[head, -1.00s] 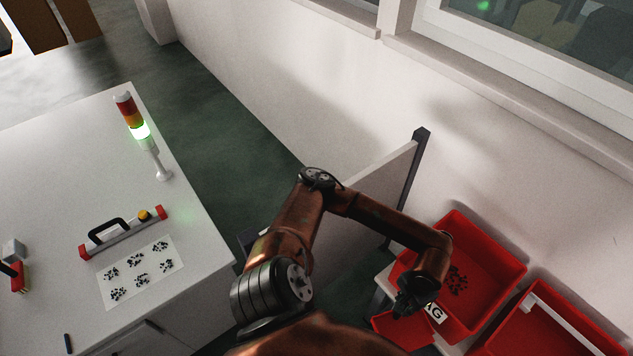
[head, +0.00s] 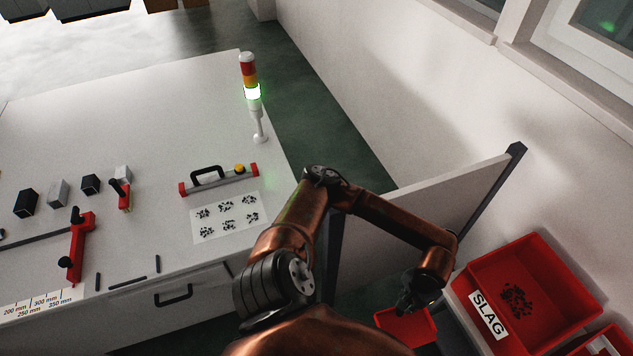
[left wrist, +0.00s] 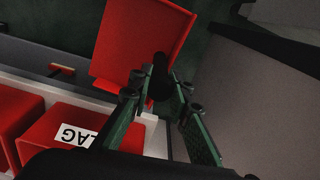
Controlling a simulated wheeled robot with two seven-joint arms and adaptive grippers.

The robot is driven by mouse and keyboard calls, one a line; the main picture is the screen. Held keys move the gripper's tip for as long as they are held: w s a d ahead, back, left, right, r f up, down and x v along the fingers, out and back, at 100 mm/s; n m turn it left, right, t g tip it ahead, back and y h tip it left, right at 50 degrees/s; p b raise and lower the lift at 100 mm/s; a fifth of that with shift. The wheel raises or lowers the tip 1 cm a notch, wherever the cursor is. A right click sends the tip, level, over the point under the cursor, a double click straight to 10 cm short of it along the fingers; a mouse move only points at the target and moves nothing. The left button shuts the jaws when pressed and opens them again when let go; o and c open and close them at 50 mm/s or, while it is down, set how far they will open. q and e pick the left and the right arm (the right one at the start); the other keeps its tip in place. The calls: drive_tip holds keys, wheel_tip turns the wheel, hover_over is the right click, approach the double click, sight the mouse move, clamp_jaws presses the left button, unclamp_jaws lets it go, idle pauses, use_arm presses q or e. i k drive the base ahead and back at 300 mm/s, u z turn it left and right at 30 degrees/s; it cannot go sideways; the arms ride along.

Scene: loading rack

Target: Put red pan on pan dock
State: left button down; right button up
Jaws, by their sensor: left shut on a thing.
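My left gripper (head: 408,300) is shut on the dark handle of the red pan (head: 408,329), which hangs low beside the end of the partition. In the left wrist view the red pan (left wrist: 138,40) shows as a flat, square-edged scoop, its black handle between the fingers of the left gripper (left wrist: 160,88). The pan is apart from the white table, and part of it is hidden by my arm in the head view. I cannot pick out the pan dock for certain. My right gripper is not in view.
A red SLAG bin (head: 555,285) holding dark bits stands right of the pan. A partition (head: 420,215) stands between it and the white table (head: 110,110). The table carries a signal light (head: 252,92), a handled bar (head: 218,180), a spotted sheet (head: 227,218) and a red clamp (head: 78,245).

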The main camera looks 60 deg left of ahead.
sight(129, 262)
drive_tip(key=z, duration=0.05)
drive_tip(key=k, duration=0.85)
drive_tip(key=u, duration=1.85)
